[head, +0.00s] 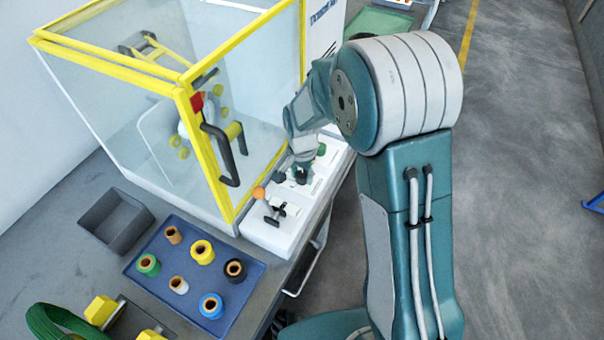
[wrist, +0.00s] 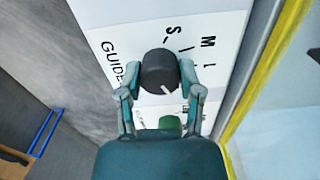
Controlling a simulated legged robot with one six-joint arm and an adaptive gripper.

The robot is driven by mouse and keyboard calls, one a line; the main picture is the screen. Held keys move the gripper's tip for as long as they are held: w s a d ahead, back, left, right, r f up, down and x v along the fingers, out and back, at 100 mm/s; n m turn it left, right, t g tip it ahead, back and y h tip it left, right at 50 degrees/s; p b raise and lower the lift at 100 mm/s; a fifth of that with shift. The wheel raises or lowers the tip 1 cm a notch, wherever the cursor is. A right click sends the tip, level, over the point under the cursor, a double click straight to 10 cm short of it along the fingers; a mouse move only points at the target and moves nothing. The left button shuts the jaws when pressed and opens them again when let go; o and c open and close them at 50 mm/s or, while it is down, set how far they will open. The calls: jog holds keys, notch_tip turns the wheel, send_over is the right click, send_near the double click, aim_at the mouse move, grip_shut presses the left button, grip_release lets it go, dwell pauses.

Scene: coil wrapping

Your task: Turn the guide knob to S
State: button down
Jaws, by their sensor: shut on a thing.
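The guide knob (wrist: 157,66) is a dark round knob on a white panel, beside the word GUIDE in the wrist view. The letters S (wrist: 171,32), M and L are printed above and to its right. A short white mark on the knob's face points to the lower right of the wrist picture, away from the S. My gripper (wrist: 158,74) is shut on the knob, with one finger on each side. In the head view my gripper (head: 301,160) is low over the white control panel (head: 268,232), and my arm partly hides that area.
A green button (wrist: 170,123) is close to the knob. The yellow-framed clear enclosure (head: 190,130) with a black handle stands beside the panel. An orange-tipped lever (head: 259,193) is nearer on the panel. A blue tray (head: 190,265) of several spools lies on the bench.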

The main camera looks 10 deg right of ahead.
jog(key=n, duration=0.7)
jog(key=shift+w, duration=0.1)
jog(key=n, duration=0.6)
jog(key=shift+n, duration=0.4)
jog(key=n, duration=1.3)
jog(key=shift+n, duration=0.4)
jog(key=shift+c, duration=1.3)
grip_release()
jog(key=shift+r, duration=0.1)
